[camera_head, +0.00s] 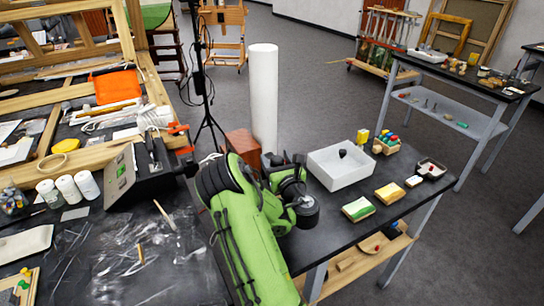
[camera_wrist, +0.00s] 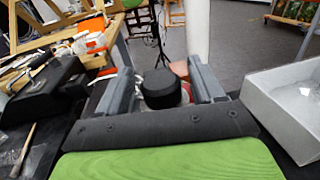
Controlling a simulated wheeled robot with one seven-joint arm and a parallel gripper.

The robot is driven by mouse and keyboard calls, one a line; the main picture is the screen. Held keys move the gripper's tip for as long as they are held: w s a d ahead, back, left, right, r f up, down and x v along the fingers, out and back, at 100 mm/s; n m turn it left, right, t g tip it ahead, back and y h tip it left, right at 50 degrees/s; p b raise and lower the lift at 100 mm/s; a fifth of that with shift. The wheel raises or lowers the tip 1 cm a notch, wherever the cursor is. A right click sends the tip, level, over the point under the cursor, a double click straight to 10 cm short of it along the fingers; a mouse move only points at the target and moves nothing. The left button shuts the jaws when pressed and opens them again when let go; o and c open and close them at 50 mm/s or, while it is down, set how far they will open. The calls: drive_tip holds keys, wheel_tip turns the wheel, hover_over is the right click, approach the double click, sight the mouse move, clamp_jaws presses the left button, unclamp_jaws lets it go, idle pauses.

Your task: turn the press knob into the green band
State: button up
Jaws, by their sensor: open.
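The black round knob (camera_wrist: 160,90) shows in the wrist view, between the two grey fingers of my gripper (camera_wrist: 163,86). The fingers are open, one on each side of it; I cannot tell whether either touches it. A small patch of red and white (camera_wrist: 185,93) shows beside the knob, mostly hidden. No green band or pointer can be made out there. In the head view my green arm covers the knob and most of my gripper.
A white tray (camera_head: 338,172) stands right of my arm, with a green-edged block (camera_head: 358,208) and a yellow block (camera_head: 389,193) nearby. A black sloped box (camera_head: 135,180) stands left. A reddish-brown box (camera_head: 242,144) and white cylinder (camera_head: 263,95) stand behind.

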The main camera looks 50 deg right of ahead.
drive_tip(key=shift+s, duration=0.1)
drive_tip(key=shift+r, duration=0.1)
drive_tip(key=shift+c, duration=0.6)
drive_tip(key=c, duration=0.8)
drive_tip(key=shift+c, duration=0.2)
